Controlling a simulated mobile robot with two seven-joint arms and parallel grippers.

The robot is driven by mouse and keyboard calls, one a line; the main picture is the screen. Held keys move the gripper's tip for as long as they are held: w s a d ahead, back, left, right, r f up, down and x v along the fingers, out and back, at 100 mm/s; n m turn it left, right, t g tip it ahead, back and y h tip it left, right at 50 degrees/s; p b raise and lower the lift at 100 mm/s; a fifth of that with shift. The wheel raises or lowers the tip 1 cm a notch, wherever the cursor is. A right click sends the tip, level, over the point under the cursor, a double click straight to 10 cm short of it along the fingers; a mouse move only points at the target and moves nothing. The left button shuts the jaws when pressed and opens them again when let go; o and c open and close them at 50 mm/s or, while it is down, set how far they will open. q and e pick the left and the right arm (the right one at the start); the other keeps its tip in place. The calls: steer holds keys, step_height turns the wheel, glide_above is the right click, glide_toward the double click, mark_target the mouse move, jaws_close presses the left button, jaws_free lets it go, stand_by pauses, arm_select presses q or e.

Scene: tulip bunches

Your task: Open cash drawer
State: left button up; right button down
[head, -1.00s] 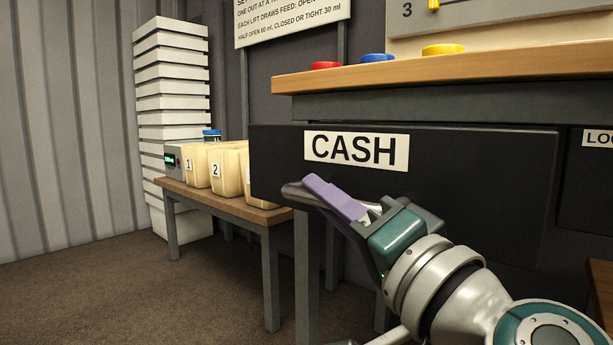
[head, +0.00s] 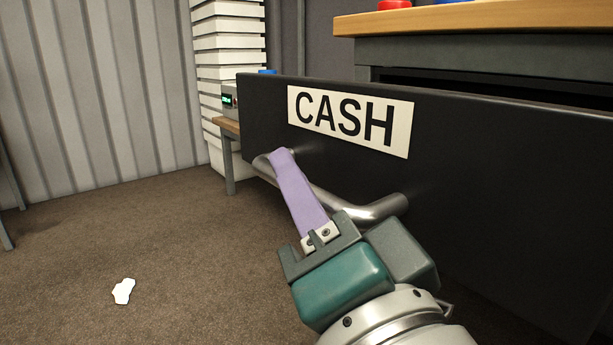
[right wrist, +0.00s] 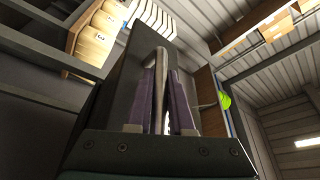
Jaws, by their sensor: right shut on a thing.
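The black cash drawer (head: 480,200) carries a white CASH label (head: 350,120) and stands out from under the counter. A dark gap shows behind the top edge of its front. Its silver bar handle (head: 375,209) runs across the front below the label. My right gripper (head: 283,160) is shut on the handle, with its purple fingers across the bar. In the right wrist view the handle (right wrist: 160,85) stands between the two purple fingers of the right gripper (right wrist: 164,82). The drawer's inside is hidden. My left gripper is not in view.
The counter's wooden top (head: 480,20) holds a red button (head: 394,4). A small side table (head: 228,150) and a white stack (head: 228,50) stand behind the drawer's left end. A white scrap (head: 123,291) lies on the otherwise open carpet at left.

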steer(key=shift+r, duration=0.1)
steer(key=c, duration=0.8)
jaws_free()
steer(key=p+v, duration=0.1)
steer(key=v, duration=0.9)
steer(key=shift+p, duration=0.35)
